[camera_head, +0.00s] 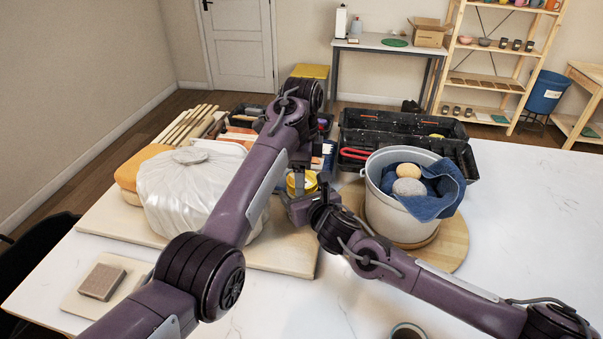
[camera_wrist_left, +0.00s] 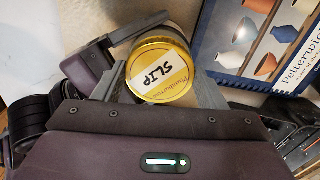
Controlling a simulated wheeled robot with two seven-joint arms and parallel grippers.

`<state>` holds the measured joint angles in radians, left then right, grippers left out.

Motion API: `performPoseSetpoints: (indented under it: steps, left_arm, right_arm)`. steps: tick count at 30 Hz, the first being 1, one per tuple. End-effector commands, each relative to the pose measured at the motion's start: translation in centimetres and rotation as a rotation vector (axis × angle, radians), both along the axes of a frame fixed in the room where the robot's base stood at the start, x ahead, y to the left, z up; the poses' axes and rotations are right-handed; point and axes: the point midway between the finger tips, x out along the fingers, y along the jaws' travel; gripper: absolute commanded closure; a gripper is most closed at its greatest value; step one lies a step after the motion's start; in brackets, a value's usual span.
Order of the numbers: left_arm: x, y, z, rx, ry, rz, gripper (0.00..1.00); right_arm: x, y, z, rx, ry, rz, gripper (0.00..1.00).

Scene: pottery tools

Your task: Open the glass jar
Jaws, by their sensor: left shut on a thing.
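The glass jar has a gold-yellow lid (camera_wrist_left: 160,72) with a white label reading "SLIP", which faces the camera in the left wrist view. In the head view the yellow lid (camera_head: 301,183) shows between my two arms, with most of the jar hidden. My left gripper (camera_head: 307,168) comes down from above and is shut on the lid, its fingers on either side. My right gripper (camera_head: 299,205) is low beside the jar, coming from the right. A finger of it reaches close to the jar at the upper left of the left wrist view. Its jaw gap is hidden.
A plastic-wrapped lump (camera_head: 190,190) on a board stands left of the jar. A white bucket (camera_head: 395,215) with a blue cloth stands close on the right.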

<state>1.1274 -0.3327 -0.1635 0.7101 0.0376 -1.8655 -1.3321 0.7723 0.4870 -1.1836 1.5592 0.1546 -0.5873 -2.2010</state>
Motion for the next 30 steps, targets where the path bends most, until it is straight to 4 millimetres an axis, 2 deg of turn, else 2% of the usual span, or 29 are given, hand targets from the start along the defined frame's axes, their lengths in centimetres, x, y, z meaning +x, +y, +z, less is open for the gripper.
performPoseSetpoints:
  steps: [1, 7, 8, 13, 30]
  left_arm:
    - [0.20, -0.07, 0.15, -0.003, -0.012, 0.007, 0.62]
    - [0.22, -0.05, 0.17, -0.003, -0.012, 0.006, 0.62]
    - [0.22, -0.04, 0.18, -0.003, -0.012, 0.006, 0.34]
    - [0.14, -0.10, 0.18, -0.003, -0.009, 0.004, 0.13]
    - [-0.15, -0.34, 0.23, -0.002, 0.002, 0.001, 0.13]
  right_arm:
    - [-0.40, 0.71, 0.19, 0.004, -0.003, 0.017, 0.92]
    - [-0.45, 0.79, 0.19, 0.003, -0.003, 0.019, 0.92]
    - [-0.45, 0.80, 0.19, 0.003, -0.003, 0.019, 0.92]
    - [-0.40, 0.73, 0.18, 0.004, -0.003, 0.018, 0.92]
    - [-0.08, 0.32, 0.18, 0.002, -0.002, 0.007, 0.92]
